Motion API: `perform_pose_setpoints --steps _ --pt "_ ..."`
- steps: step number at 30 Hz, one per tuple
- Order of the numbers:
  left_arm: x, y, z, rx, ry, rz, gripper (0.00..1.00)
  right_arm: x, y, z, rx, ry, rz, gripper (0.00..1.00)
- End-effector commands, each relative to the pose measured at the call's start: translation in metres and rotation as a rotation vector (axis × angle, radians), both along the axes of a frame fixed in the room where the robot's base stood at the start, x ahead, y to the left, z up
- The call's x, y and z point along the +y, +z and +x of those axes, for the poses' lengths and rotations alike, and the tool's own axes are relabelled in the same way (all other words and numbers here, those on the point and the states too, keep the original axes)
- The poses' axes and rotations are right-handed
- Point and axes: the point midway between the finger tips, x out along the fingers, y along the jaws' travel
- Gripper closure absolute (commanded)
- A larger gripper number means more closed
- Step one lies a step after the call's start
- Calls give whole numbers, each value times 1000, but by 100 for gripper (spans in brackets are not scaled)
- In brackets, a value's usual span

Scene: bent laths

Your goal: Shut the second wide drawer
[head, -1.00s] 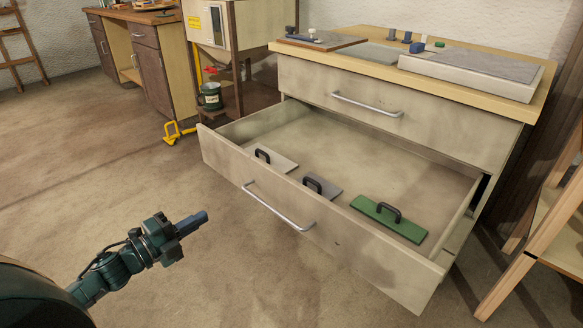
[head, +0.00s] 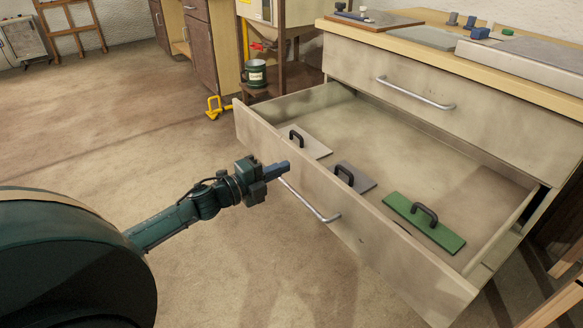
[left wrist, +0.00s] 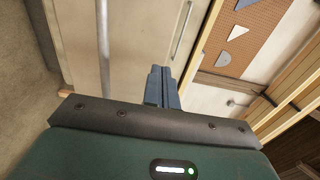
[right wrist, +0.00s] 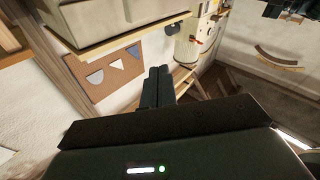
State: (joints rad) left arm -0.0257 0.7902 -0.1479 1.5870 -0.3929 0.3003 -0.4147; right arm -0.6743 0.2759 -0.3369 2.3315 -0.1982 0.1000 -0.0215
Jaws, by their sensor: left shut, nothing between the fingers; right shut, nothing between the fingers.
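The second wide drawer (head: 380,233), pale and scuffed, is pulled far out under the shut top drawer (head: 423,106). A silver bar handle (head: 310,201) runs along its front. In it lie two grey hand floats (head: 305,143) (head: 356,178) and a green one (head: 424,222), all with black handles. My left gripper (head: 284,168) is shut and empty, its tips by the left end of the handle; I cannot tell whether they touch. Its shut fingers show in the left wrist view (left wrist: 161,84). My right gripper (right wrist: 157,84), shut and empty, shows only in the right wrist view.
The worktop (head: 400,40) above carries boards and small blocks. A stand with a dark green can (head: 256,74) is behind the drawer's left end, with a yellow metal piece (head: 214,107) on the floor. A wooden frame stands at the lower right. The floor at left is clear.

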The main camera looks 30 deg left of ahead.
Motion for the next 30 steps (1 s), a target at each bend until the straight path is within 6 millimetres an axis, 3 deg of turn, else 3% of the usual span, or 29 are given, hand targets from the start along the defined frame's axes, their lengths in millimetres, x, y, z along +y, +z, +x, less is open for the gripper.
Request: perform_pose_setpoints --steps 3,9,30 --pt "-6 0 17 -3 1 1 100 1 -1 1 -2 3 14 100" --pt "-13 0 31 -1 0 1 100 1 0 2 -2 6 27 100" --pt "-17 1 42 -1 1 -3 100 1 2 2 -2 7 28 100"
